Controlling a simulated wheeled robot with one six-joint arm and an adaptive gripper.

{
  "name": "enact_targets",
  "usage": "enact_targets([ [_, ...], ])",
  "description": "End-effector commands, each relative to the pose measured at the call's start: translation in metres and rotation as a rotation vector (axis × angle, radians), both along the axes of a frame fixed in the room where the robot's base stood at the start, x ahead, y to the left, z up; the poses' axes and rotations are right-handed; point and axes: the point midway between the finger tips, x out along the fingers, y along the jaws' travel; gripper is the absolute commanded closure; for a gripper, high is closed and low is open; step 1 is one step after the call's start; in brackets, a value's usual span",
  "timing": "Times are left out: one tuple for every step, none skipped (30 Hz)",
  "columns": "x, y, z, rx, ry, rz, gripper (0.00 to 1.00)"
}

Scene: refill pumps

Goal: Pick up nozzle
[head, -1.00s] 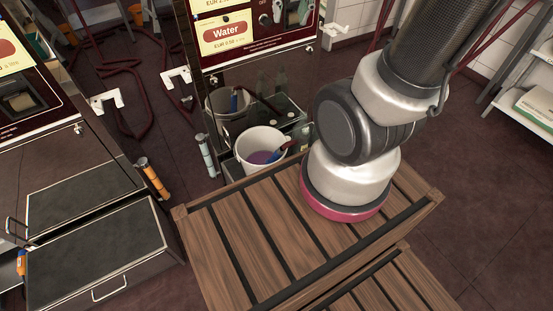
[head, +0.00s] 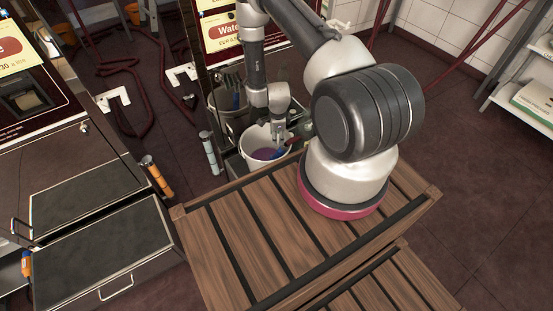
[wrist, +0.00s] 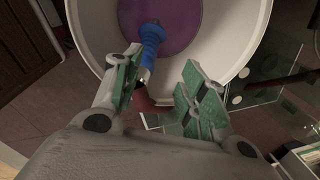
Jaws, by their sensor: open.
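The nozzle (head: 281,153), blue with a red hose end, leans in a white bucket (head: 250,140) of purple liquid. In the wrist view the nozzle's blue part (wrist: 151,40) reaches over the liquid, and its metal and red part runs down between my fingers. My gripper (head: 278,134) is over the bucket's near right rim; in the wrist view my gripper (wrist: 163,82) is open. The left finger is close beside the nozzle, with a wider gap to the right finger. I cannot tell whether the left finger touches it.
The dark pump cabinet with the Water panel (head: 221,35) stands behind the bucket. A wooden slatted table (head: 225,225) is in front of it. A shelf (head: 525,105) is at far right.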

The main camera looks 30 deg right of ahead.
Motion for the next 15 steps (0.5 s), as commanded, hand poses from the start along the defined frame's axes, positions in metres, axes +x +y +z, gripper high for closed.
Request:
enact_targets([
  [-0.007,-0.001,-0.013,-0.001,0.004,-0.028,0.58],
  [-0.01,-0.001,-0.019,-0.001,0.006,-0.04,0.58],
  [-0.013,-0.002,-0.024,-0.002,0.007,-0.055,0.58],
  [-0.015,-0.002,-0.028,-0.002,0.007,-0.062,0.58],
  [-0.016,-0.002,-0.031,-0.002,0.007,-0.068,0.58],
  [-0.017,-0.003,-0.035,-0.003,0.007,-0.073,0.58],
  [-0.018,-0.003,-0.038,-0.003,0.007,-0.075,0.58],
  [-0.018,-0.003,-0.042,-0.003,0.008,-0.077,0.58],
  [-0.018,-0.003,-0.047,-0.003,0.008,-0.078,0.58],
  [-0.017,-0.004,-0.051,-0.003,0.008,-0.078,0.58],
  [-0.017,-0.004,-0.054,-0.003,0.008,-0.077,0.58],
  [-0.017,-0.004,-0.059,-0.002,0.009,-0.077,0.58],
  [-0.017,-0.005,-0.063,-0.002,0.009,-0.077,0.58],
  [-0.017,-0.005,-0.067,-0.002,0.009,-0.077,0.58],
  [-0.018,-0.006,-0.073,-0.003,0.011,-0.076,0.58],
])
